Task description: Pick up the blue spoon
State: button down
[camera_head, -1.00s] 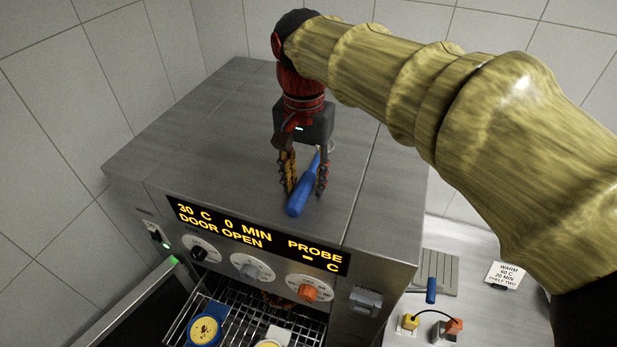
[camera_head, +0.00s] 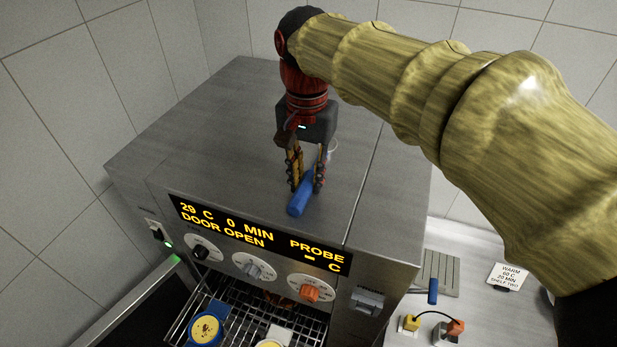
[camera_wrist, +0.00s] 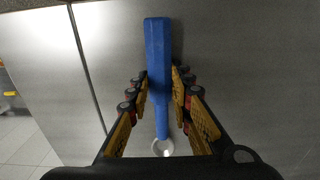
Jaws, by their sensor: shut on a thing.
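The blue spoon (camera_head: 299,203) lies on the grey metal top of the oven, its thick handle toward the front. In the wrist view the spoon's blue handle (camera_wrist: 158,60) runs between the fingers, with a pale round bowl at the lower end. My gripper (camera_head: 305,188) points down over the spoon and is shut on its handle, one finger on each side. In the wrist view my gripper (camera_wrist: 161,92) shows both fingers close against the handle. I cannot tell whether the spoon is lifted off the surface.
The oven top (camera_head: 220,130) is otherwise clear. Below its front edge are a lit display (camera_head: 255,235), knobs and an open door with a rack (camera_head: 245,320) holding a blue-rimmed dish (camera_head: 205,329). At right, a counter holds a card (camera_head: 508,276), plugs and another blue object (camera_head: 433,291).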

notch_tip(320, 180, up, 3)
jog(key=shift+b, duration=0.5)
jog(key=s+r, duration=0.2)
jog(key=s+a+r+b, duration=0.1)
jog(key=s+r, duration=0.1)
jog(key=r, duration=0.1)
jog(key=shift+s+a+r, duration=0.1)
jog(key=shift+s+r, duration=0.2)
jog(key=shift+s, duration=0.05)
jog(key=s+a+r+b, duration=0.1)
jog(key=s+r, duration=0.3)
jog(key=s, duration=0.5)
jog(key=shift+a+r, duration=0.15)
jog(key=shift+a, duration=0.35)
jog(key=c, duration=2.1)
grip_release()
grip_shut()
